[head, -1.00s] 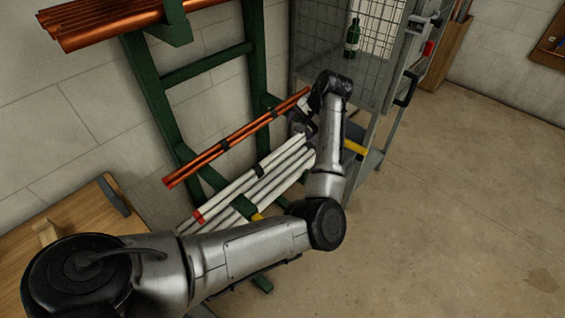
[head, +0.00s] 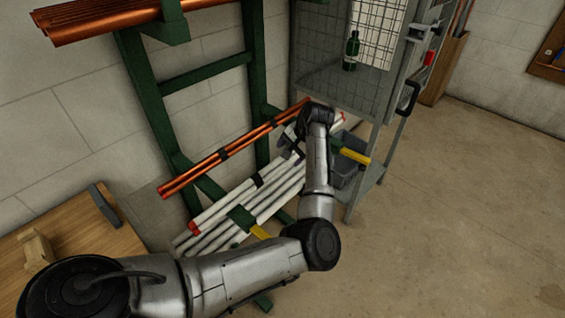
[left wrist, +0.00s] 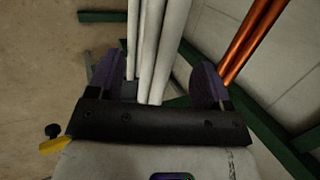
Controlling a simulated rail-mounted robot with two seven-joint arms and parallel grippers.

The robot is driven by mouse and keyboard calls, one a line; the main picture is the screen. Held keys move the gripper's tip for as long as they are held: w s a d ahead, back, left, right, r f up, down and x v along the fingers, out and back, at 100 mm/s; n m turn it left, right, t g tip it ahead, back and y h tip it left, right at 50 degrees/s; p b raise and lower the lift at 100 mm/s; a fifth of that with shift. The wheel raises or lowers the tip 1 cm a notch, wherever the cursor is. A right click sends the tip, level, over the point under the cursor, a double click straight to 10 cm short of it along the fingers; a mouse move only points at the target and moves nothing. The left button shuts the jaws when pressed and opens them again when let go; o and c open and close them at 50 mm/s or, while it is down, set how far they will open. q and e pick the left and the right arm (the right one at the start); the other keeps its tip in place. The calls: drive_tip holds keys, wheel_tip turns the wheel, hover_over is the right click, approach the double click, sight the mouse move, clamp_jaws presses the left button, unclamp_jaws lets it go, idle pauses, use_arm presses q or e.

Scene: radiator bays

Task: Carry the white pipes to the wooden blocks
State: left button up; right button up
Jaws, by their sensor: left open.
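Several white pipes (head: 240,210) lie across the lower arms of a green rack; the front one has a red end cap and dark clips. My left gripper (head: 295,146) is over their far part, partly hidden by my arm in the head view. In the left wrist view the gripper (left wrist: 157,74) is open, its dark fingers on either side of the white pipes (left wrist: 150,45). Contact cannot be told. A wooden block (head: 38,249) stands on the wooden bench (head: 75,240) at the left. My right gripper is not in view.
Copper pipes (head: 215,161) lie on the rack's middle arms, close beside my left gripper, and more (head: 105,22) lie above. A wire cage cabinet (head: 322,60) with a green bottle (head: 351,50) stands behind. The floor at right is clear.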

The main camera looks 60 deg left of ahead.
sight(284, 160)
use_arm(q)
drive_tip(key=b+x, duration=0.2)
drive_tip(key=x, duration=0.1)
drive_tip(key=shift+s+a+f, duration=0.1)
drive_tip(key=shift+s+f, duration=0.05)
drive_tip(key=shift+f, duration=0.2)
drive_tip(key=shift+s+a+f, duration=0.2)
drive_tip(key=shift+f, duration=0.2)
drive_tip(key=shift+r, duration=0.1)
drive_tip(key=shift+c, duration=0.7)
drive_tip(key=c, duration=1.1)
